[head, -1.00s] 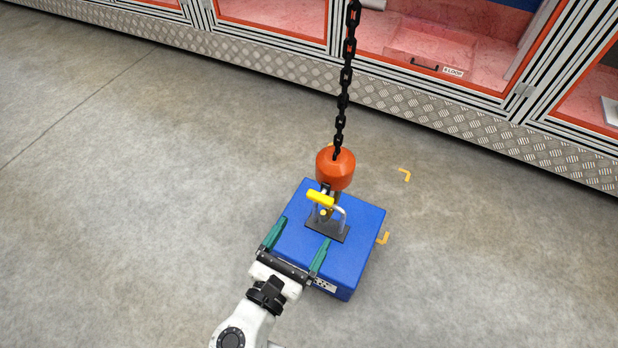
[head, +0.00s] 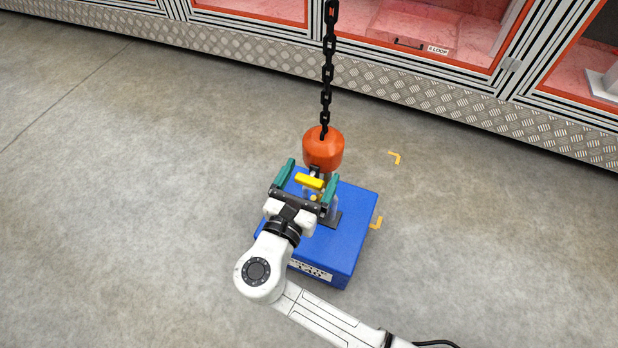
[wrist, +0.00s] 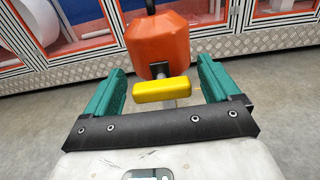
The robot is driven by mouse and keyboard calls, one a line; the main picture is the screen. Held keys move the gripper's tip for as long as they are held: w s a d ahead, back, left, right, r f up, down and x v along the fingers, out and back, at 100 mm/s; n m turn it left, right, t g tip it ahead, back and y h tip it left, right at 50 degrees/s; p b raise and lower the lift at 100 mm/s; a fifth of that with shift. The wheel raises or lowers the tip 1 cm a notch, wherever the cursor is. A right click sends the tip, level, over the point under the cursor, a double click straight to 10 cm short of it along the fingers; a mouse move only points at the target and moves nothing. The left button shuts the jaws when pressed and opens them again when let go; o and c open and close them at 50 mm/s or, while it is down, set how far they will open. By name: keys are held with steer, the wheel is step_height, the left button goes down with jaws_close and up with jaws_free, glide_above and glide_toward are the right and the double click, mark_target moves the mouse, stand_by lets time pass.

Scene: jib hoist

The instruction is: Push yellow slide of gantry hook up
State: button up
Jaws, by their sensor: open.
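The orange hook block (head: 323,149) hangs on a black chain (head: 327,70) above the blue box (head: 345,240). The yellow slide (head: 310,181) sits just below the block; in the wrist view it is a horizontal yellow bar (wrist: 162,89) in front of the orange body (wrist: 158,45). My gripper (head: 309,170) is open, with one green finger on each side of the yellow slide. In the wrist view gaps show between the slide and both fingers. The hook's lower part and the box's handle are largely hidden behind my gripper.
A row of orange-framed cabinets with a metal tread-plate base (head: 440,95) stands at the back. The floor left of the box is clear.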

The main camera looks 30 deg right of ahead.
mark_target(316, 157)
steer(key=c, duration=1.4)
step_height(316, 157, up, 4)
steer(key=p, duration=0.5)
steer(key=shift+f, duration=0.25)
steer(key=shift+c, duration=0.2)
steer(key=o, duration=1.2)
steer(key=shift+c, duration=0.2)
steer(key=shift+o, duration=1.4)
steer(key=shift+f, duration=0.1)
steer(key=p+v, duration=0.3)
steer(key=v, duration=0.7)
steer(key=shift+s+a, duration=0.2)
steer(key=shift+a, duration=0.15)
